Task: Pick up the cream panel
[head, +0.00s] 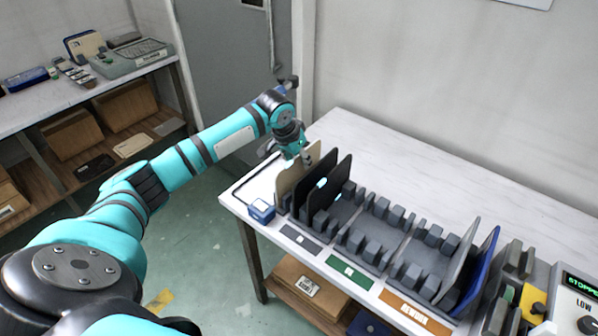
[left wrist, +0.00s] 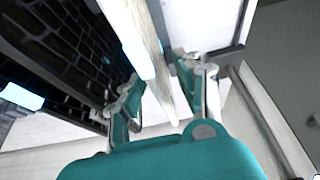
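The cream panel (head: 288,186) stands upright in the leftmost slots of the grey rack, beside dark panels. My left gripper (head: 307,157) is at its upper edge, with the arm reaching in from the left. In the left wrist view the pale edge of the cream panel (left wrist: 163,75) runs between the two fingers of my left gripper (left wrist: 158,85). The fingers look open, with a gap showing between the left-hand finger and the panel. My right gripper is not in view.
Two black panels (head: 341,181) stand close to the right of the cream one. The grey rack (head: 375,235) has empty slots in the middle; a grey and a blue panel (head: 482,270) stand at its right end. A small blue box (head: 261,211) sits at the table's left corner. The table's back is clear.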

